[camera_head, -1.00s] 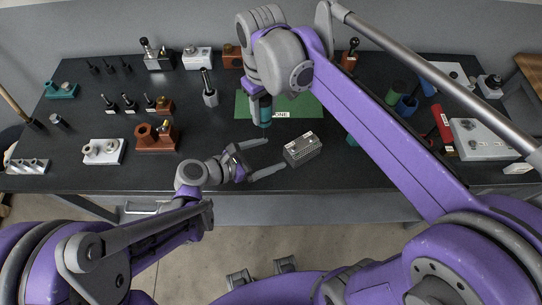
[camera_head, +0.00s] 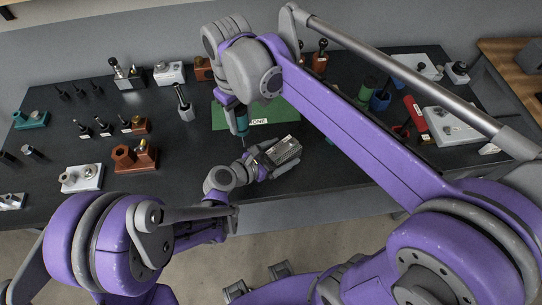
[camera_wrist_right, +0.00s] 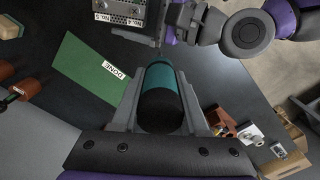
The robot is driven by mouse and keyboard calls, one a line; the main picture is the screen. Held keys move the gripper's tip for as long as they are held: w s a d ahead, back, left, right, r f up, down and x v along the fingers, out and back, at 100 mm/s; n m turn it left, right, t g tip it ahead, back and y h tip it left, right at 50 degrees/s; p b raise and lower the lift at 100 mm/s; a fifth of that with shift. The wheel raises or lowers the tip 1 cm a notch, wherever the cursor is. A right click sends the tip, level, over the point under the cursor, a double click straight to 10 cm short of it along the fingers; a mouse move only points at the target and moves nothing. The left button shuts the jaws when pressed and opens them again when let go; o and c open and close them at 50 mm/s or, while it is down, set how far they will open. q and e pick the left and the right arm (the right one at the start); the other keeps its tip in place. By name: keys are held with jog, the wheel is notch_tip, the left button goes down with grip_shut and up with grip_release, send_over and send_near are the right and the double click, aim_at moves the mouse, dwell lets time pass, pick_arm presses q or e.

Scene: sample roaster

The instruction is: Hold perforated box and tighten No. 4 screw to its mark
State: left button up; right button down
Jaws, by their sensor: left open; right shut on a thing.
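The grey perforated box (camera_head: 285,149) stands on the black bench near its front edge. My left gripper (camera_head: 276,161) is open, with its fingers along the box's sides; I cannot tell whether they touch it. My right gripper (camera_wrist_right: 160,110) is shut on a teal driver with a black end (camera_wrist_right: 161,100), which also shows in the head view (camera_head: 241,125). The driver points down beside the box, and its tip is hard to make out. In the right wrist view the box (camera_wrist_right: 128,12) carries No. 4 and No. 5 labels. The screw and its mark cannot be made out.
A green mat (camera_head: 225,117) labelled DONE lies behind the box. Brown holders (camera_head: 134,156), a white block (camera_head: 82,178) and several small tools stand on the left. A red cylinder (camera_head: 412,109) and a pale plate (camera_head: 452,125) lie on the right.

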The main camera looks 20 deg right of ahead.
pick_arm(q)
jog(key=shift+w+d+f, duration=0.15)
jog(key=shift+d, duration=0.3)
grip_shut()
grip_release()
dwell(0.3)
jog(key=shift+r, duration=0.25)
dwell(0.4)
grip_shut()
dwell(0.3)
dwell(0.4)
